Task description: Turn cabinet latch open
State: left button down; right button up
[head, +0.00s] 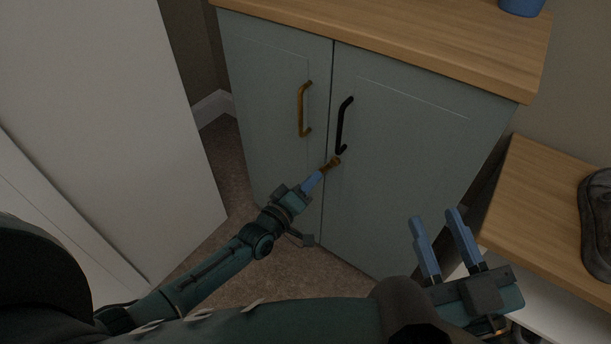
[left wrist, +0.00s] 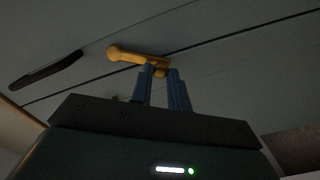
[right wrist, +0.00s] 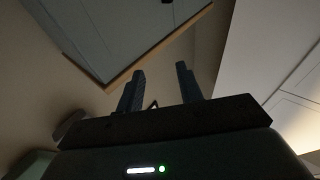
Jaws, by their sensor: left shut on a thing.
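The grey-green cabinet (head: 420,190) has two closed doors with a thin gap between them. A brass latch (head: 331,162) sits at that gap, below the handles; it also shows in the left wrist view (left wrist: 138,56), lying across the gap. My left gripper (head: 314,180) is shut on the latch, its blue fingers (left wrist: 163,80) at the latch's lower part. A brass handle (head: 303,110) is on the left door and a black handle (head: 343,125) is on the right door. My right gripper (head: 435,232) is open and empty, in front of the cabinet's lower right.
The cabinet has a wooden top (head: 400,35) with a blue pot (head: 521,6) on it. A wooden bench (head: 545,195) with a dark shoe (head: 597,222) stands at right, close to my right gripper. A white panel (head: 110,110) stands at left. Carpet lies between.

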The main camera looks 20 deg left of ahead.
pick_arm(q)
jog(key=d+n, duration=0.1)
jog(key=f+n, duration=0.1)
jog(key=n, duration=0.1)
jog(key=shift+s+d+n+b, duration=0.3)
jog(key=shift+s+d, duration=0.05)
jog(key=shift+s+d+n, duration=0.15)
jog(key=shift+d+n, duration=0.3)
jog(key=shift+n, duration=0.45)
jog(key=shift+s+d+f+n+b, duration=0.1)
jog(key=shift+d+n+b, duration=0.2)
jog(key=shift+n, duration=0.2)
pick_arm(e)
jog(key=shift+w+d+r+n+t+y, duration=0.15)
jog(key=shift+d+r+n+t+y, duration=0.15)
jog(key=shift+r, duration=0.3)
jog(key=shift+w+d+r+n+t+y, duration=0.1)
jog(key=shift+w+r+n+t+y, duration=0.1)
jog(key=shift+r+n+t, duration=0.3)
jog(key=shift+r, duration=0.1)
pick_arm(q)
jog(key=c, duration=1.3)
grip_release()
jog(key=shift+c, duration=0.2)
pick_arm(e)
jog(key=shift+g, duration=0.3)
pick_arm(q)
jog(key=shift+s, duration=0.1)
